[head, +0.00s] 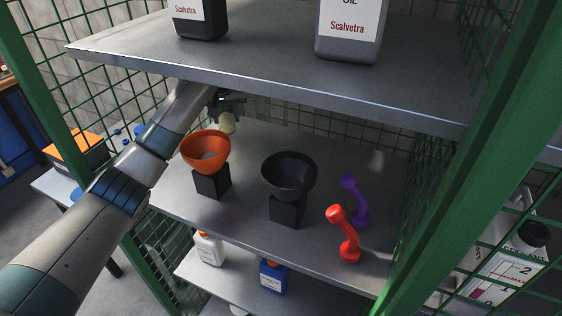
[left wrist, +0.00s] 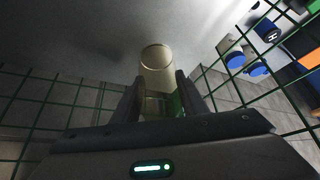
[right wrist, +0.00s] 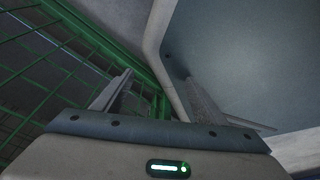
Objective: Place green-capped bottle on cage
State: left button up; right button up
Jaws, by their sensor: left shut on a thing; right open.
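My left gripper (head: 226,104) reaches under the cage's upper shelf, above the middle shelf (head: 340,157) and behind the orange funnel. It is shut on a pale, yellowish bottle (head: 228,124), whose body hangs below the fingers. In the left wrist view the bottle (left wrist: 157,66) sits between the fingertips (left wrist: 159,84), with a greenish part near the jaws. I cannot clearly make out its cap or whether it touches the shelf. My right gripper (right wrist: 158,80) is open and empty in the right wrist view, near green mesh and a grey panel. It is outside the head view.
An orange funnel (head: 206,147), a black funnel (head: 289,172), a red handle-like item (head: 344,232) and a purple one (head: 354,200) stand on the middle shelf. The upper shelf (head: 250,66) holds Scalvetra containers. Green posts (head: 485,130) and mesh bound the cage. White and blue bottles stand below.

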pick_arm(q)
jog(key=d, duration=0.2)
jog(key=s+d+p, duration=0.1)
jog(key=d+p, duration=0.1)
jog(key=d, duration=0.1)
jog(key=shift+s+d+r, duration=0.2)
jog(key=shift+d+r, duration=0.05)
jog(key=shift+d, duration=0.05)
jog(key=s+d+p, duration=0.1)
jog(key=d, duration=0.2)
jog(key=d+p, duration=0.2)
jog(key=d, duration=0.2)
jog(key=s+d+p, duration=0.1)
jog(key=d, duration=0.3)
jog(key=shift+s+d+f, duration=0.1)
jog(key=shift+s+d, duration=0.05)
jog(key=shift+s, duration=0.2)
jog(key=shift+d+f, duration=0.1)
jog(key=shift+d, duration=0.15)
pick_arm(e)
jog(key=s+d+r+g, duration=0.1)
jog(key=s+d+r, duration=0.1)
jog(key=s+r, duration=0.3)
jog(key=shift+s+d+g+h, duration=0.3)
jog(key=shift+s+g, duration=0.1)
jog(key=shift+s, duration=0.3)
jog(key=shift+a, duration=0.1)
